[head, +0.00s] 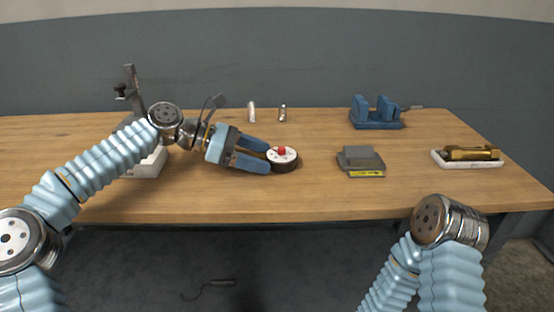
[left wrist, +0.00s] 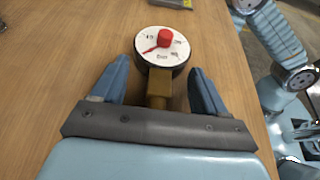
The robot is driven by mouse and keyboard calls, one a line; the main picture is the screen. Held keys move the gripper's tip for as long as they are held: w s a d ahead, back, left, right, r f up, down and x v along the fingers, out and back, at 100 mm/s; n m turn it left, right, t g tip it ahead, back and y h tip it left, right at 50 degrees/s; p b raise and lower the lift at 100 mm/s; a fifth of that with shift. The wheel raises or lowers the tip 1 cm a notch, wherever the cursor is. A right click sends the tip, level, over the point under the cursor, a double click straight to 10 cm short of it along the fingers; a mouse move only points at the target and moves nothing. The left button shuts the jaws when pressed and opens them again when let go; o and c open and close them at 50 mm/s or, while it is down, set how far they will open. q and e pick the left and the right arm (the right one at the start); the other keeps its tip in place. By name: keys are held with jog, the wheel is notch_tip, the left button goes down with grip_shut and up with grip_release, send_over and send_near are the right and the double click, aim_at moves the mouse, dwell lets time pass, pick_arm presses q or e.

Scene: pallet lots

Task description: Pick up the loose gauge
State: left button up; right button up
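The loose gauge (head: 284,157) is a round dial with a white face, dark rim and red knob, lying face up near the middle of the wooden table. It also shows in the left wrist view (left wrist: 162,47), where its brass stem (left wrist: 160,88) points back toward my palm. My left gripper (head: 262,156) is open, low over the table. Its blue fingers stand on either side of the stem, with gaps on both sides. The dial lies just beyond the fingertips. My right gripper is out of view; only part of the right arm shows in the head view.
A blue vise (head: 377,113) stands at the back right. A grey block with a yellow label (head: 361,161) lies right of the gauge. A brass piece on a white base (head: 468,155) is at the far right. A stand (head: 134,90) is at left; two small upright pieces stand behind.

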aim_at(257, 156)
pick_arm(q)
grip_shut()
jog(key=shift+r, duration=0.15)
jog(key=shift+r+p, duration=0.25)
jog(key=shift+p, duration=0.15)
notch_tip(257, 156, up, 3)
jog(key=p, duration=0.2)
jog(key=shift+s+r+p, duration=0.15)
jog(key=shift+p, duration=0.2)
jog(key=s+r+b, duration=0.4)
jog(key=s+r, duration=0.5)
jog(key=s, duration=0.4)
jog(key=shift+s+d, duration=0.35)
